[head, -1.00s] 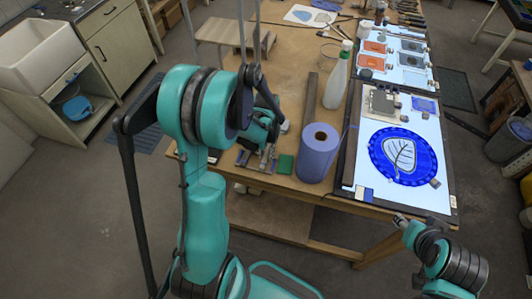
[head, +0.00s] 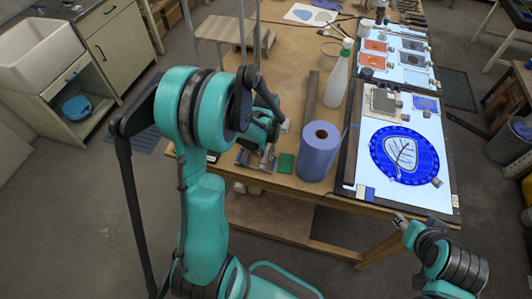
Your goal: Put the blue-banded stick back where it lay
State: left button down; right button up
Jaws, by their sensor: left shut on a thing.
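My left gripper (head: 262,158) is low over the near edge of the wooden bench, left of the green block (head: 286,163). It is shut on a small, thin thing, which I take to be the blue-banded stick. The fingers and wrist hide most of it, and its band cannot be made out. I cannot tell whether it touches the bench top. My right gripper (head: 401,221) is at the lower right, off the bench's front edge. It is too small to tell whether it is open.
A blue paper roll (head: 319,150) stands right of the green block, with a white bottle (head: 337,84) behind it. A dark bar (head: 308,98) lies beside the bottle.

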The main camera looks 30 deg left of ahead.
pick_arm(q)
jog(key=shift+f+b, duration=0.3)
jog(key=shift+b, duration=0.1)
dwell(0.5)
jog(key=c, duration=1.3)
grip_release()
jog(key=shift+c, duration=0.2)
jog(key=shift+r, duration=0.1)
notch_tip(320, 180, up, 12)
jog(key=s+d+f+m+t+b, duration=0.2)
jog(key=s+d+f+t+b, duration=0.5)
jog(key=s+d+b, duration=0.3)
jog(key=s+b, duration=0.1)
jog(key=b, duration=0.2)
jog(key=shift+d+f+m, duration=0.3)
jog(key=shift+m, duration=0.1)
